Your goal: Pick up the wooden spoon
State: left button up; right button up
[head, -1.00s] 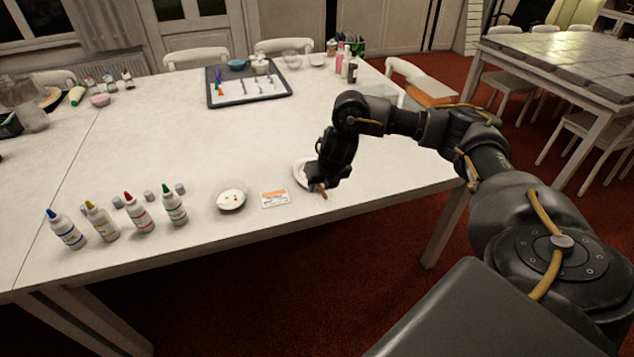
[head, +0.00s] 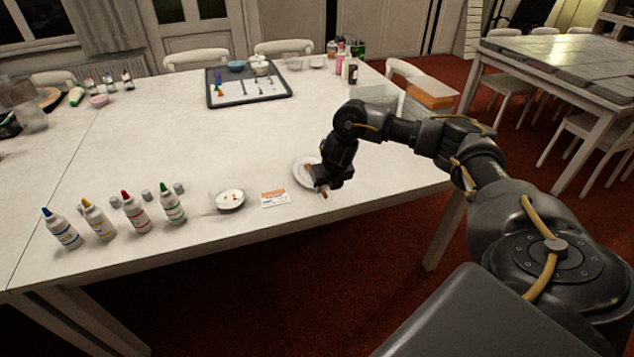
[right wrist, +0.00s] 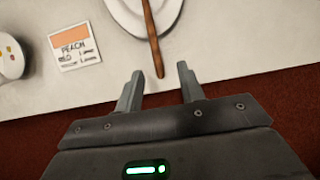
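The wooden spoon (right wrist: 152,40) is a thin brown stick in the right wrist view. It lies across a white plate (right wrist: 171,13), with its handle end reaching past the plate rim toward the table edge. In the head view the plate (head: 300,173) is partly hidden by my right gripper (head: 322,189), and a bit of the spoon shows beside the fingers. In the right wrist view my right gripper (right wrist: 158,85) is open and empty, with the handle end just ahead of and between its fingertips. My left gripper is not in view.
Several paint bottles (head: 135,212) stand along the front left edge. A dark tray (head: 248,86) sits at the back. The table (head: 150,120) is clear in the middle.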

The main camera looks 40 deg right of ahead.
aim_at(324, 192)
jog(key=x, duration=0.4)
jog(key=shift+w+a+f, duration=0.1)
jog(key=shift+w+f, duration=0.05)
jog(key=shift+c, duration=0.2)
grip_shut()
